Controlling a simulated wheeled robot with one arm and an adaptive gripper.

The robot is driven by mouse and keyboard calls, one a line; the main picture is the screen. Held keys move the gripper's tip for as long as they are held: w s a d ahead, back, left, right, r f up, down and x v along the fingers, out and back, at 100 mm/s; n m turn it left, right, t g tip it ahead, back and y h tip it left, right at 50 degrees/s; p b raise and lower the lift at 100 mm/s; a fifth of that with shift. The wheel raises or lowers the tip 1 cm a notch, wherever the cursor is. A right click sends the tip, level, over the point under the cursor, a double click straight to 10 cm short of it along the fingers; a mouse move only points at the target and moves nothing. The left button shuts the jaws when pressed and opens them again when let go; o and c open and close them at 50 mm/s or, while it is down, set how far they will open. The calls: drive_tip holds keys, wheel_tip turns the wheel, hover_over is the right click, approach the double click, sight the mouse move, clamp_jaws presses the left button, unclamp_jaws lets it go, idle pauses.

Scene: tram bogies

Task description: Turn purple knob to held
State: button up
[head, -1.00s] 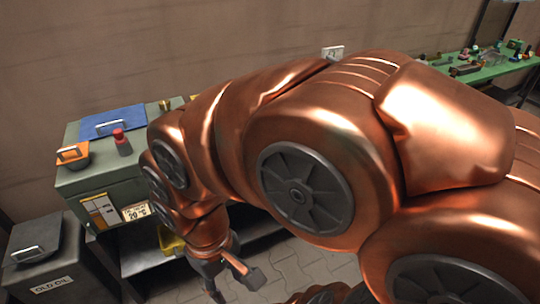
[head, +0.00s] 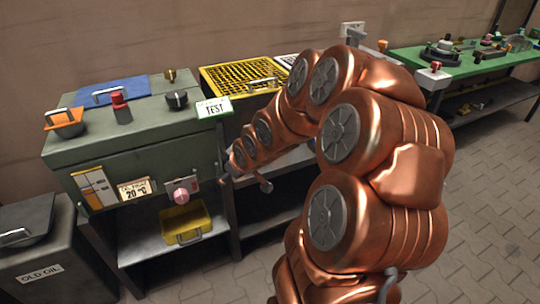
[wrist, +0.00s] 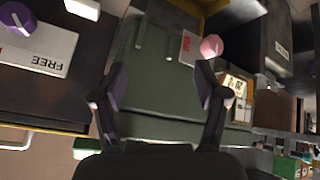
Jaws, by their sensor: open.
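The purple knob (wrist: 17,17) is at the upper left corner of the wrist view, partly cut off, with a pale pointer mark. It sits on a white plate (wrist: 45,48) whose word FREE appears upside down. I cannot tell clearly where the pointer is set. I do not make out the purple knob in the head view. My gripper (wrist: 160,84) is open and empty, its two dark fingers spread in front of a green cabinet (wrist: 158,98). The purple knob is well to the left of the fingers and apart from them. In the head view my fingertips are not clear.
The green cabinet carries a pink knob (head: 181,196), a red-capped part (head: 120,106), a black knob (head: 176,99) and a TEST sign (head: 214,108). A yellow grate (head: 243,78) stands behind. A green bench (head: 462,67) is at the right. Tiled floor (head: 485,165) is free there.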

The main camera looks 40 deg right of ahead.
drive_tip(key=w+d+f+t+h+b, duration=0.1)
drive_tip(key=w+d+f+t+b, duration=0.1)
drive_tip(key=d+f+t+b, duration=0.3)
drive_tip(key=w+d+f+h+b, duration=0.1)
drive_tip(key=w+d+f+b, duration=0.15)
drive_tip(key=d, duration=0.45)
drive_tip(key=s+d+m+t+h+b, duration=0.1)
drive_tip(key=s+d+t+h+b, duration=0.25)
drive_tip(key=d, duration=0.65)
drive_tip(key=shift+t+y, duration=0.25)
drive_tip(key=shift+t, duration=0.1)
drive_tip(key=shift+b+x, duration=0.4)
drive_tip(key=shift+x, duration=3.85)
drive_tip(key=shift+d, duration=0.1)
drive_tip(key=shift+m, duration=0.3)
drive_tip(key=c, duration=1.2)
